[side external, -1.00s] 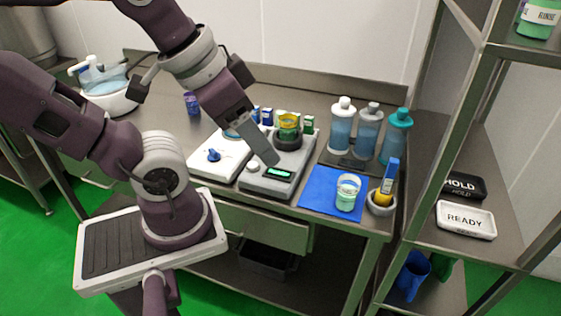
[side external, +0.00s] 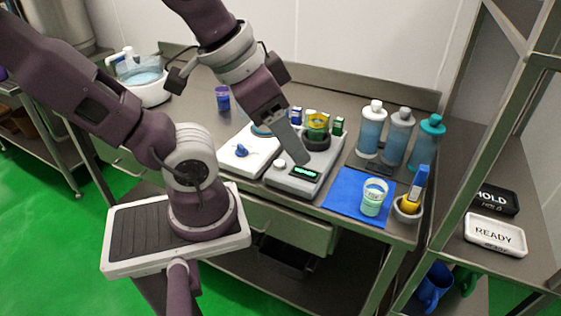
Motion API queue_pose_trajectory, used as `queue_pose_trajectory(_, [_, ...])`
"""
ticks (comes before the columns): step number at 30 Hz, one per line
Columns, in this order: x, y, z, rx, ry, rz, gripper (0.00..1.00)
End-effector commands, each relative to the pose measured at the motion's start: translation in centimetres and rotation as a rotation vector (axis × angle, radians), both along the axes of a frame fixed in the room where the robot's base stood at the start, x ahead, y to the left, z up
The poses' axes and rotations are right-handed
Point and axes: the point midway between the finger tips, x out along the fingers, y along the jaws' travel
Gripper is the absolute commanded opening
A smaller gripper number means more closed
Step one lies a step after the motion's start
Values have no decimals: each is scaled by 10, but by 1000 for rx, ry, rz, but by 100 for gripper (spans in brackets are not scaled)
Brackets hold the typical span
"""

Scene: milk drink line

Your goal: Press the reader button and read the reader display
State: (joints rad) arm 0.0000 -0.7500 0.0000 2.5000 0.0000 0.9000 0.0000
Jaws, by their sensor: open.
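The reader is a grey box (side external: 318,188) on the steel bench, with a small dark display (side external: 305,174) showing green marks too small to read. A round pale button (side external: 280,165) sits on its front left, uncovered. A yellow-rimmed cup (side external: 318,124) sits in a dark ring at the reader's back. My gripper (side external: 300,160) points down over the reader, its fingertip just behind the display and right of the button. Contact with the reader cannot be told. The jaws are open and hold nothing visible; the fingers overlap from this side and hide part of the reader's top.
A white device with a blue knob (side external: 241,150) stands left of the reader. Several small boxes (side external: 338,125) stand behind it. On the right are a blue mat (side external: 338,206) with a cup (side external: 374,197), a pot (side external: 408,211) holding a yellow-blue tool, and bottles (side external: 371,130).

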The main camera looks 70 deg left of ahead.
Motion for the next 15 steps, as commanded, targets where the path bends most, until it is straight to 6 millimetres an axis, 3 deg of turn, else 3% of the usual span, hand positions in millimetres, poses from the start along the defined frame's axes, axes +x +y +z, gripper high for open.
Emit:
queue_pose_trajectory(4, [0, 0, 0, 0, 0, 0, 56])
queue_pose_trajectory(12, [0, 0, 0, 0, 0, 0, 5])
queue_pose_trajectory(13, [0, 0, 0, 0, 0, 0, 0])
queue_pose_trajectory(15, [0, 0, 0, 0, 0, 0, 0])
